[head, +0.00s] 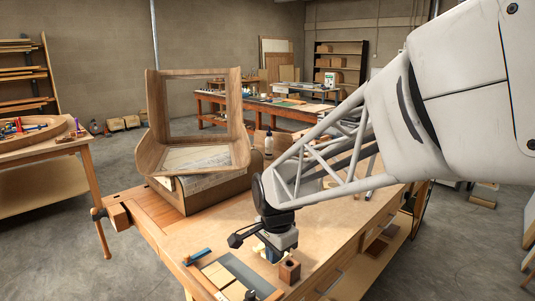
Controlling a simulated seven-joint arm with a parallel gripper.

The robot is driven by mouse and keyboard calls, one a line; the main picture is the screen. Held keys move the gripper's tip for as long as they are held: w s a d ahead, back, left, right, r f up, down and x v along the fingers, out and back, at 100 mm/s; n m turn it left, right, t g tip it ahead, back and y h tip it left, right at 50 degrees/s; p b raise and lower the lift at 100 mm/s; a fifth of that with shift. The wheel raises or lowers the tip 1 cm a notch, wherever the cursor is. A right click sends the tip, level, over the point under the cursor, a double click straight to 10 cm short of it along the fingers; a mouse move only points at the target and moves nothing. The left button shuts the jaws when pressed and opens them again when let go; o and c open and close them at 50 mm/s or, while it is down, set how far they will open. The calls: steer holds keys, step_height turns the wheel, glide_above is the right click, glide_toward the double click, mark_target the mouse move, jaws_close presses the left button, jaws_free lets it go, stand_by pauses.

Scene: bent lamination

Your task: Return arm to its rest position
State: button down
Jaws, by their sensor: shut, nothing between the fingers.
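My arm reaches in from the right and ends over the front of the wooden workbench (325,218). My gripper (270,256) points down above the bench top, close to a small wooden block with a dark hole (290,271). Its fingers are shut and I see nothing held. The fingertips are small here, and I cannot tell whether they touch the bench. A bent wooden chair-like shell (197,115) stands upright on a wooden form (205,192) at the bench's left, apart from my gripper.
A grey mat with pale wood pieces (243,271) and a blue-handled tool (197,256) lie at the bench's front. A side table (40,142) is at left. Open bench surface lies between the form and my gripper.

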steer(key=s+d+r+n+t, duration=0.1)
steer(key=s+d+r+n, duration=0.1)
steer(key=s+d+n, duration=0.3)
steer(key=s+d+r+n, duration=0.3)
steer(key=s+d+n, duration=0.2)
steer(key=s+d, duration=0.6)
steer(key=s, duration=0.5)
steer(key=shift+s+d+r+t, duration=0.25)
steer(key=shift+s+d+t, duration=0.05)
steer(key=shift+d+t, duration=0.1)
steer(key=w+a+f+n+g, duration=0.1)
steer(key=w+a+f+n, duration=0.1)
steer(key=w+a, duration=0.45)
steer(key=w+a+f+n, duration=0.1)
steer(key=w+a+n, duration=0.25)
steer(key=w, duration=0.55)
steer(key=w+a+f+n, duration=0.2)
steer(key=w+a+f, duration=0.3)
steer(key=a, duration=0.3)
steer(key=w+a+f+n+g, duration=0.1)
steer(key=w+a+f, duration=0.4)
steer(key=a, duration=0.4)
steer(key=shift+f+n+g, duration=0.3)
steer(key=shift+n, duration=0.05)
steer(key=shift+w+a+f, duration=0.1)
